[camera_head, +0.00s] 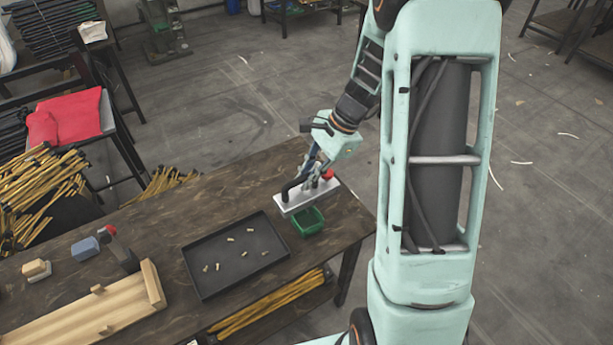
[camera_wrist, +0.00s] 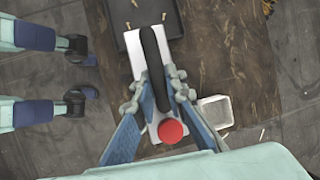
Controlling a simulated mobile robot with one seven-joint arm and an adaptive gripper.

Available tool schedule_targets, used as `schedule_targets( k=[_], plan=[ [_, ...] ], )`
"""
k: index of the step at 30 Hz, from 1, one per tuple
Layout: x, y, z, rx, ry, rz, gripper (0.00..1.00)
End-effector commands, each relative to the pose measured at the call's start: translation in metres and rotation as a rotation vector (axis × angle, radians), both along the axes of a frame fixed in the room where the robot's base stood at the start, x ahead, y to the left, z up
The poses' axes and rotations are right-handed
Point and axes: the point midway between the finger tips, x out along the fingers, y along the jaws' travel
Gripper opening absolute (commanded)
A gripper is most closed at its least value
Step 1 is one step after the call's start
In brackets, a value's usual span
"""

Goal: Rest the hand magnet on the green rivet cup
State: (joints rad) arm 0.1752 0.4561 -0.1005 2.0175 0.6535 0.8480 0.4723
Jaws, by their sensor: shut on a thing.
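The hand magnet (camera_head: 293,203) is a pale metal bar with a black handle (camera_wrist: 152,62) and a red knob (camera_wrist: 171,131). My gripper (camera_head: 311,183) is shut on its handle; in the wrist view the blue fingers (camera_wrist: 161,88) close on both sides of it. The green rivet cup (camera_head: 308,224) stands on the table near its right end, just in front of the magnet in the head view. The magnet's height above the table is hard to tell.
A black tray (camera_head: 194,277) with several small rivets lies left of the cup; its edge shows under the magnet's far end in the wrist view.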

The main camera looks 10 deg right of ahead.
Motion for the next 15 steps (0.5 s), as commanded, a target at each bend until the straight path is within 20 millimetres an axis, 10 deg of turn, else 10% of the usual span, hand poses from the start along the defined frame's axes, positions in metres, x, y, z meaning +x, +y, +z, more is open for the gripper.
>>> schedule_targets(
  k=[15],
  plan=[
    [0.0, 0.0, -0.043, 0.001, 0.0, 0.001, 0.0]
  ],
)
